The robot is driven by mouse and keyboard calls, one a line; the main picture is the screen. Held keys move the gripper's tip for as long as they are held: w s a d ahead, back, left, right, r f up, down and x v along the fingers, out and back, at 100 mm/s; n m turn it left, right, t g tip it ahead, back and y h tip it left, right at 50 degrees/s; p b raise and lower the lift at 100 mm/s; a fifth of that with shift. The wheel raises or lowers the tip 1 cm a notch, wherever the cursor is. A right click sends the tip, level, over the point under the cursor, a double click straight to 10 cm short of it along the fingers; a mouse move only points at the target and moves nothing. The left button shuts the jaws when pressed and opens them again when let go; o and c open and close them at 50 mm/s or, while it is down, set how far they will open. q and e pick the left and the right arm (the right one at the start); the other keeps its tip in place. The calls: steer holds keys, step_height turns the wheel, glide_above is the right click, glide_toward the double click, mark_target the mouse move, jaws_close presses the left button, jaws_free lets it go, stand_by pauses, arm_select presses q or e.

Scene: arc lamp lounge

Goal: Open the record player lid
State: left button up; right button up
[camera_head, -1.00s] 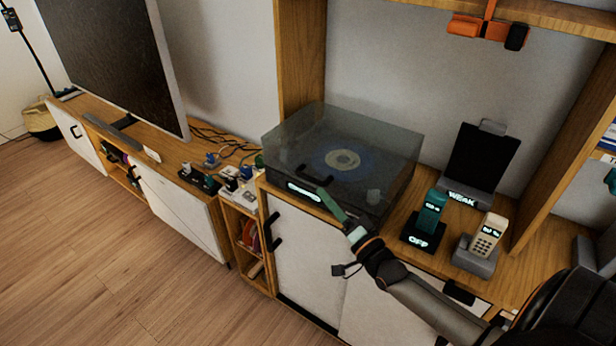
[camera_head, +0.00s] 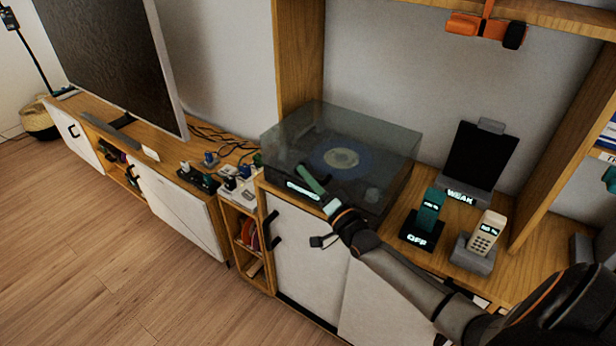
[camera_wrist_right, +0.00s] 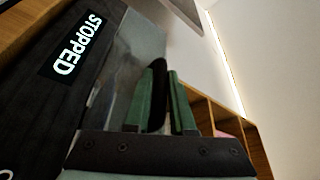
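The record player (camera_head: 285,178) stands on the wooden cabinet with its smoky clear lid (camera_head: 385,140) down. A pale disc shows through the lid. The lid's black handle (camera_wrist_right: 157,95) is at the front. My right gripper (camera_head: 311,180) is at the front of the lid, over the handle. In the right wrist view the handle lies between the two green fingers (camera_wrist_right: 160,100); I cannot tell whether they press on it. A display reading STOPPED (camera_wrist_right: 77,44) shows beside them. My left gripper is not in view.
Right of the player stand a teal handset on a base marked OFF (camera_head: 420,235), a cream phone (camera_head: 486,235) and a black panel marked WEAK (camera_head: 478,160). An orange object (camera_head: 480,28) hangs above. Small items (camera_head: 235,180) crowd the left side.

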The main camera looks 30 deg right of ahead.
jaws_close()
stand_by(1.1)
